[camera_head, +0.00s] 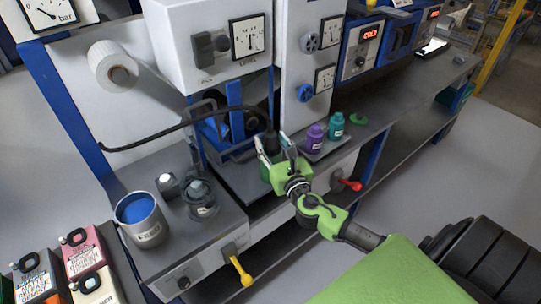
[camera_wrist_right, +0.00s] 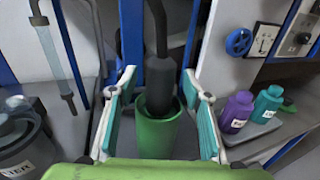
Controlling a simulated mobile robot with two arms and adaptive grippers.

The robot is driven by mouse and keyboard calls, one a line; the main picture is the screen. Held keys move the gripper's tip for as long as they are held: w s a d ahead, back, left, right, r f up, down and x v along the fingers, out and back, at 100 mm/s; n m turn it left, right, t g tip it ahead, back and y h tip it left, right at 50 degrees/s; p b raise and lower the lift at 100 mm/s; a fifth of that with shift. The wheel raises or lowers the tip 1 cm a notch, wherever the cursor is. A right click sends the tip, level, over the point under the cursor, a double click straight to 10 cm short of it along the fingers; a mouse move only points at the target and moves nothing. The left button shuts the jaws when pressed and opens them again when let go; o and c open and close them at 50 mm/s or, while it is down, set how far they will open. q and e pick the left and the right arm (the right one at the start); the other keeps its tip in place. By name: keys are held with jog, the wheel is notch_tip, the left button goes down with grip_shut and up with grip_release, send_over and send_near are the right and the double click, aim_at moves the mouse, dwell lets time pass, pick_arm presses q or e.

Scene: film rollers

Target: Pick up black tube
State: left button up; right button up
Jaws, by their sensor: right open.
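The black tube (camera_head: 185,129) curves from the left and ends in a thick black nozzle. In the right wrist view the nozzle (camera_wrist_right: 160,78) stands upright in a green cup (camera_wrist_right: 158,135), its lower end hidden inside. My right gripper (camera_head: 270,143) is at the cup and nozzle, and in the wrist view its teal-padded fingers (camera_wrist_right: 160,88) are spread on either side of them, with visible gaps. The gripper hides much of the cup in the head view. My left gripper is not in view.
A purple bottle (camera_head: 315,138) and a teal bottle (camera_head: 336,125) stand on a tray to the right. A glass jar (camera_head: 202,198) and a metal can with blue contents (camera_head: 140,218) stand to the left. A blue frame (camera_head: 230,118) and white gauge panels rise behind.

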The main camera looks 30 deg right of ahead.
jog(key=shift+x, duration=0.8)
jog(key=c, duration=1.2)
jog(key=shift+c, duration=0.2)
notch_tip(320, 180, up, 11)
jog(key=p, duration=0.3)
jog(key=shift+r, duration=0.2)
notch_tip(320, 180, up, 14)
jog(key=p, duration=1)
jog(key=shift+f, duration=0.2)
